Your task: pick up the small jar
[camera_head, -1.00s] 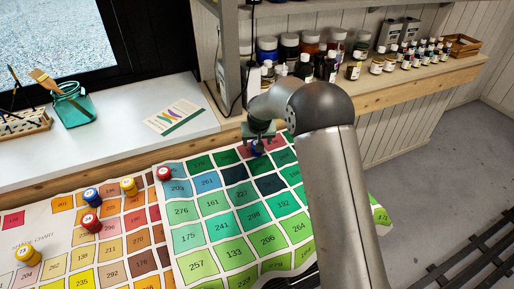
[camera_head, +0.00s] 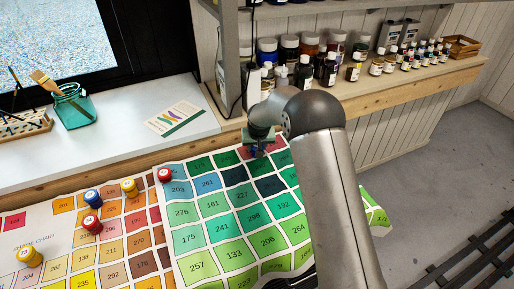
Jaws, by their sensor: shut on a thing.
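My gripper (camera_head: 258,149) points down at the back edge of the green shade chart (camera_head: 208,235), just in front of the shelf. It is shut on a small jar, of which only a bit of dark blue shows between the fingers. My gripper and arm hide the rest of it. I cannot tell whether the jar touches the chart or is just above it.
Small red (camera_head: 164,174), blue (camera_head: 92,196) and yellow (camera_head: 129,186) jars stand on the charts to the left. A teal glass jar with a brush (camera_head: 73,108) stands on the white sill. Bottles (camera_head: 329,70) crowd the shelf behind my gripper.

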